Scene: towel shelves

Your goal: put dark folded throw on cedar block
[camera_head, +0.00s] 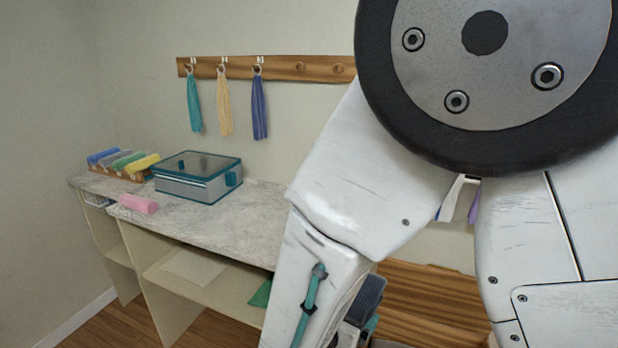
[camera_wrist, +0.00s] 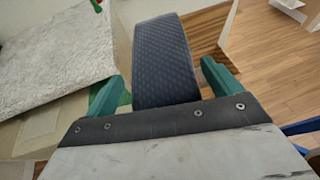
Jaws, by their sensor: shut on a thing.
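The dark folded throw (camera_wrist: 163,55) is a navy, quilted-looking bundle. In the wrist view it stands up between the teal fingers of my gripper (camera_wrist: 161,74), which is shut on it. In the head view a small part of the throw (camera_head: 369,297) shows beside my arm, in front of the shelf unit's right end; my arm hides most of the gripper there. I cannot make out a cedar block for certain in either view.
A marble-topped shelf unit (camera_head: 235,232) holds a teal-edged box (camera_head: 197,190), a pink roll (camera_head: 138,204) and several rolled towels on a rack. A green cloth (camera_head: 261,293) lies on its lower shelf. A hook rail (camera_head: 305,69) holds hanging towels. Brown wooden boards (camera_head: 430,300) show behind my arm.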

